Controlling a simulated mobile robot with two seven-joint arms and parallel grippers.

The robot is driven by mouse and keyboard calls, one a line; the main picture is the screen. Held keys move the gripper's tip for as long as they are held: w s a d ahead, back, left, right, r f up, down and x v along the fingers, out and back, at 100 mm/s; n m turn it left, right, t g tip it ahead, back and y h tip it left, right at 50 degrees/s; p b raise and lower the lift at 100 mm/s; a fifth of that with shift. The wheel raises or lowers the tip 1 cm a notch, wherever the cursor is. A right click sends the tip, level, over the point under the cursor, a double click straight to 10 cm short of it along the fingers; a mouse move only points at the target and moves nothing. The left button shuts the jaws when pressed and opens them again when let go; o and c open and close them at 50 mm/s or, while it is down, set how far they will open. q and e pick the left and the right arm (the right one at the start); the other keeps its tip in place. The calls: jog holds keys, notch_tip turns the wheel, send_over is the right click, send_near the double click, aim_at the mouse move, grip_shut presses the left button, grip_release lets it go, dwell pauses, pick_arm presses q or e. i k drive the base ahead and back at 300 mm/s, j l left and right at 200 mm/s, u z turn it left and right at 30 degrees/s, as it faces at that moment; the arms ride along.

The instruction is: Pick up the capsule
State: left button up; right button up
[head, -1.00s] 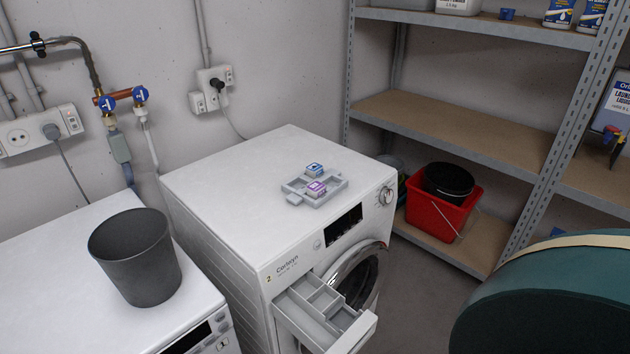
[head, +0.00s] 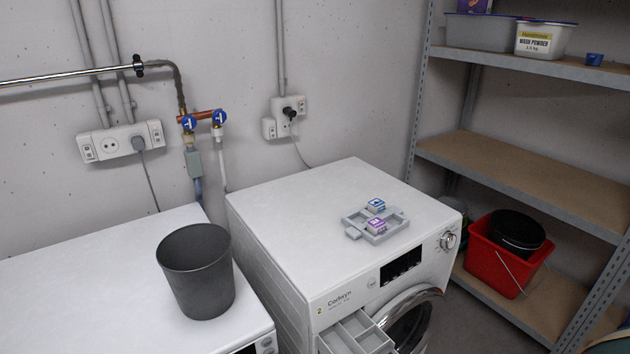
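Two small capsules sit in a grey divided tray (head: 353,233) on top of the right-hand washing machine (head: 296,197). The blue-and-white capsule (head: 376,206) is in the rear part of the tray. The purple-and-white capsule (head: 376,225) is in the front part. Neither of my grippers is in the head view.
The washing machine's detergent drawer (head: 356,336) is pulled out at its front. A dark grey bin (head: 196,272) stands on the left machine (head: 90,275). A metal shelf (head: 520,165) on the right holds a red bucket (head: 495,265) low down and a wash powder tub (head: 543,40) above.

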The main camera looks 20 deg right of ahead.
aim_at(375, 206)
jog(key=l+z, duration=0.3)
jog(key=l, duration=0.95)
